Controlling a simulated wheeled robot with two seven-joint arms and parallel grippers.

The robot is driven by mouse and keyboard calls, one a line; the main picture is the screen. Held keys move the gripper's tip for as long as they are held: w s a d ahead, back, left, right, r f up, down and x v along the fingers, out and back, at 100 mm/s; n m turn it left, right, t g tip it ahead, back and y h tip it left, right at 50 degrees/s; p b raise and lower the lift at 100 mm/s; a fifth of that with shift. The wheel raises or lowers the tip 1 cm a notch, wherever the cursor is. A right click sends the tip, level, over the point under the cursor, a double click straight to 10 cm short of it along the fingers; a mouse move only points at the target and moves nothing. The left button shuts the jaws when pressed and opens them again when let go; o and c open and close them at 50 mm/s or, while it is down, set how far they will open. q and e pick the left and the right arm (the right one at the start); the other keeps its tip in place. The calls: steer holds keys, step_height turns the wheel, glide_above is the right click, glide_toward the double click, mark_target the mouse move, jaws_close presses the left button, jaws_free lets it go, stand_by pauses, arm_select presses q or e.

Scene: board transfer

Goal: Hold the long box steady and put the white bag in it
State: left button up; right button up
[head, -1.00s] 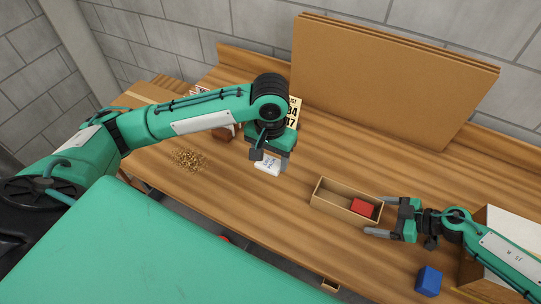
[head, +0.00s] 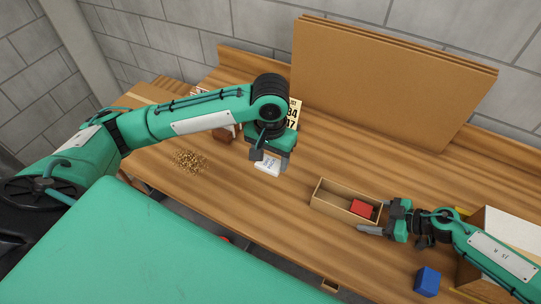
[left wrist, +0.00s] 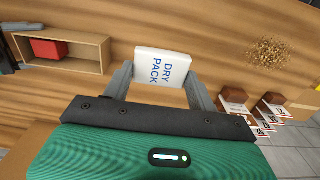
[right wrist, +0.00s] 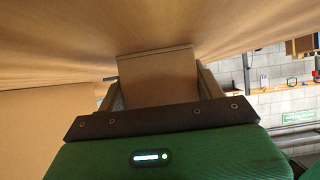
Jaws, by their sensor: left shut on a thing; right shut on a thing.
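The white bag (head: 268,166), marked DRY PACK, is between the fingers of my left gripper (head: 270,156), which is shut on it. It also shows in the left wrist view (left wrist: 162,67). The long box (head: 331,205) is an open, narrow cardboard box on the table, right of the bag. A red block (head: 361,208) lies in its right end; the left part looks empty. My right gripper (head: 379,219) is at the box's right end, shut on its end wall, which fills the space between the fingers in the right wrist view (right wrist: 158,78).
A blue block (head: 427,281) stands near the front right. A larger box (head: 480,238) is at the right edge. A pile of small brown bits (head: 190,160) lies at the left. Tall cardboard sheets (head: 385,80) lean at the back. The table between bag and box is clear.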

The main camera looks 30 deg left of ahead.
stand_by(0.3)
arm_select(q)
steer(key=w+d+f, duration=0.3)
steer(key=d+f, duration=0.2)
steer(key=d, duration=0.3)
steer(key=w+d+f, duration=0.4)
steer(key=d, duration=0.4)
steer(key=shift+d+f, duration=0.35)
steer(key=shift+f, duration=0.05)
steer(key=shift+f, duration=0.3)
stand_by(0.4)
steer(key=o, duration=1)
